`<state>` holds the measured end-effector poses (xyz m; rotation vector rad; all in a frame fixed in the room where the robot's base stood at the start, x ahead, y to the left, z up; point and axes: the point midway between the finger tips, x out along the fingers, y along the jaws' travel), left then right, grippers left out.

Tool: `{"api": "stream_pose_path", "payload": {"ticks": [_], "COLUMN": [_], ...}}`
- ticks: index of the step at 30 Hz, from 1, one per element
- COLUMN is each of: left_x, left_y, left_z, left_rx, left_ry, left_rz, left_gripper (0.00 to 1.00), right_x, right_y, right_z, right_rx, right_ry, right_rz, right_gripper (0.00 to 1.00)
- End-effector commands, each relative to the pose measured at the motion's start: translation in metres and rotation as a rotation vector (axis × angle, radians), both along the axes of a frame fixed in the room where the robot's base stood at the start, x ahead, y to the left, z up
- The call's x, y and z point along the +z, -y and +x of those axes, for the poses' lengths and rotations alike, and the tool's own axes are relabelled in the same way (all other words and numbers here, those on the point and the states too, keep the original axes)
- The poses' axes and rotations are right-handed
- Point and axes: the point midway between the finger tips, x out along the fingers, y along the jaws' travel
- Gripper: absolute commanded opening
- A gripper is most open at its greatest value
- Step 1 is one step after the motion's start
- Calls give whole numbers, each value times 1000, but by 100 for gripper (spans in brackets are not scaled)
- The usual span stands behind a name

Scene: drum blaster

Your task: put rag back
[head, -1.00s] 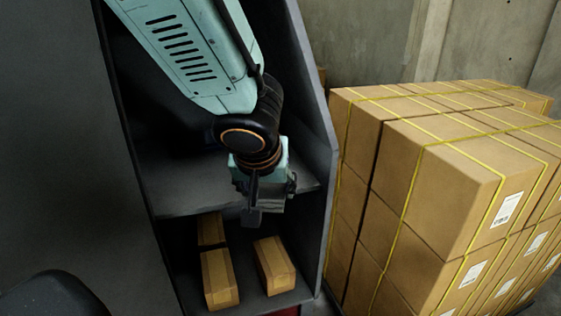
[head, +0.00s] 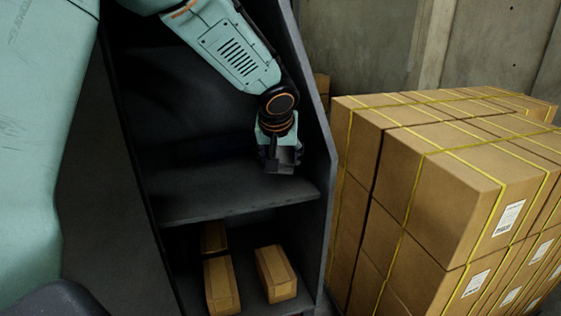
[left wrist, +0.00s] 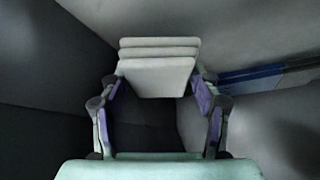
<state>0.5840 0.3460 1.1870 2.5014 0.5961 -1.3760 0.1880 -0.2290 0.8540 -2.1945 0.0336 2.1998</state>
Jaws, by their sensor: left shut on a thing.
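My left gripper (head: 278,152) is inside the open grey cabinet, above the right part of its upper shelf (head: 235,195). In the left wrist view its fingers (left wrist: 158,88) stand on both sides of a pale, layered, folded thing, which I take to be the rag (left wrist: 157,66). The gripper is shut on it. In the head view only a small grey part shows at the fingertips, and I cannot tell whether it touches the shelf. My right gripper is not in view.
Several small cardboard boxes (head: 277,273) sit on the compartment below the shelf. The cabinet's right side wall (head: 318,150) is close to the gripper. Large strapped cartons (head: 440,190) stand outside to the right. The left of the upper shelf looks clear.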

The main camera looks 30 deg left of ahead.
Motion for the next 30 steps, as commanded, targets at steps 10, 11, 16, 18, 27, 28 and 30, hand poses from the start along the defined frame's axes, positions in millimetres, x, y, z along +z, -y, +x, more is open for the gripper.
{"api": "stream_pose_path", "payload": {"ticks": [10, 11, 16, 18, 27, 28, 30], "left_x": [-36, -37, -37, -36, -41, -40, -40], "left_y": [-1, -1, -1, -1, -1, -1, -1], "left_z": [2, 2, 2, 2, 2, 2, 2], "left_rx": [-1, -1, -1, -1, -1, -1, -1], "left_ry": [-2, -2, -1, 0, -1, -1, -1], "left_rz": [0, 0, -1, -1, -1, -1, -1], "left_gripper": [13, 13, 13, 13, 66, 69, 75], "right_x": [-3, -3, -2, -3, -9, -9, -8], "right_y": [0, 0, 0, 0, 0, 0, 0], "right_z": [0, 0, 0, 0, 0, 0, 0], "right_rx": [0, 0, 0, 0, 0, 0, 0], "right_ry": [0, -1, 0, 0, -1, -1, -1], "right_rz": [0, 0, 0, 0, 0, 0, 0], "right_gripper": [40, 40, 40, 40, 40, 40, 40]}}
